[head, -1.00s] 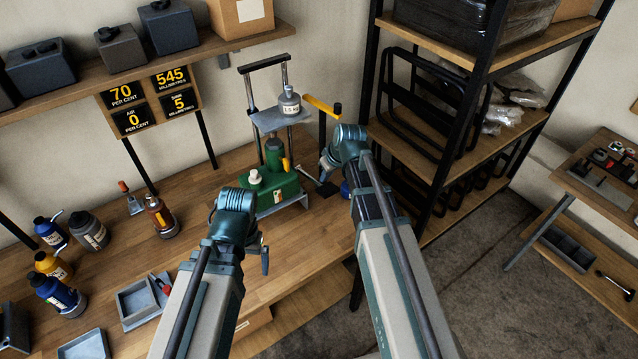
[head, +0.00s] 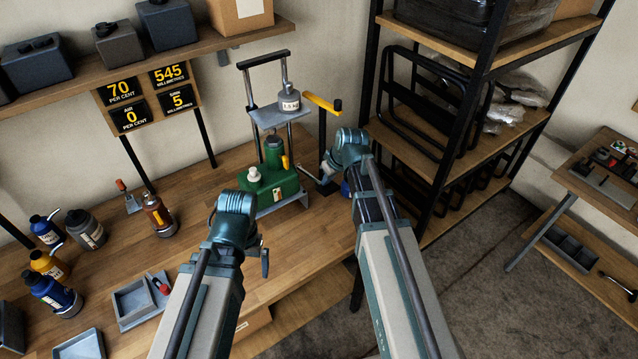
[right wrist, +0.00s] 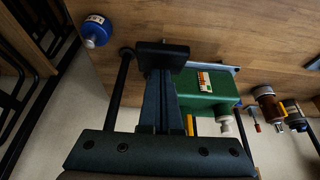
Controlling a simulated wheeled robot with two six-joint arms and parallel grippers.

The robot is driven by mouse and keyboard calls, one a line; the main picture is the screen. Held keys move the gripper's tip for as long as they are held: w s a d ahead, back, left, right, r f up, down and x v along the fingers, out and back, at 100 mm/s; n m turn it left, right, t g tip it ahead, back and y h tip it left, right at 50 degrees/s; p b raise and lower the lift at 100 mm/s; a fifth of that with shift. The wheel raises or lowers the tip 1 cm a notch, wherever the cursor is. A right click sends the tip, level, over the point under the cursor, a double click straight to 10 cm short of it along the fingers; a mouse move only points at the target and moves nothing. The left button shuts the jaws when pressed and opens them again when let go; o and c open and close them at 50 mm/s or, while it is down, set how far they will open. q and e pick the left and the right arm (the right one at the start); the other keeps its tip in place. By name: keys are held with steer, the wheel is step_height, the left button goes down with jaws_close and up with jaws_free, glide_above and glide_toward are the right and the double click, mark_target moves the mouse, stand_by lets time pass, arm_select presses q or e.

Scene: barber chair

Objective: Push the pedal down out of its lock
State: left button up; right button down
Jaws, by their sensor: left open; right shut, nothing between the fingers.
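A green pump unit (head: 270,188) stands on the wooden bench, with a black post at its right carrying a yellow handle (head: 322,103). A small black block (right wrist: 163,52), which looks like the pedal, shows by the foot of the post in the right wrist view. My right gripper (right wrist: 162,72) is shut and empty, with its fingertips at the block; they look to overlap it, but contact cannot be told. In the head view the right gripper (head: 318,182) is small and partly hidden by its wrist. My left gripper (head: 264,260) is open, low over the bench front, away from the pump.
A weight (head: 289,97) stands on the raised plate (head: 275,115) above the pump. A blue bottle (right wrist: 95,30) is near the post. Black metal shelving (head: 440,140) closes off the right side.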

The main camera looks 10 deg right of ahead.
mark_target(329, 187)
steer(key=shift+s+d+f+b, duration=0.1)
steer(key=shift+s+f+b, duration=0.05)
steer(key=shift+f+b, duration=0.65)
steer(key=shift+s+f+b, duration=0.15)
steer(key=shift+f+b, duration=0.6)
steer(key=r+p, duration=0.5)
steer(key=w+r+p, duration=0.1)
steer(key=r+p, duration=0.1)
steer(key=shift+a+r, duration=0.2)
steer(key=shift+r, duration=0.05)
steer(key=shift+f, duration=0.1)
steer(key=shift+s+a+f, duration=0.2)
steer(key=shift+f, duration=0.05)
steer(key=s+a+f+g+h+b, duration=0.1)
steer(key=s+a+f+b, duration=0.3)
steer(key=s, duration=0.3)
steer(key=s+a+f+g+h+b, duration=0.1)
steer(key=s+a+f+g+b, duration=0.1)
steer(key=s+a+f+b, duration=0.3)
steer(key=s+a+f+g+h+b, duration=0.1)
steer(key=s+a+f+b, duration=0.3)
steer(key=s, duration=0.5)
step_height(329, 187, down, 2)
steer(key=shift+s+a+f+g+b, duration=0.1)
steer(key=shift+s+a+g+b, duration=0.25)
steer(key=shift+g, duration=0.15)
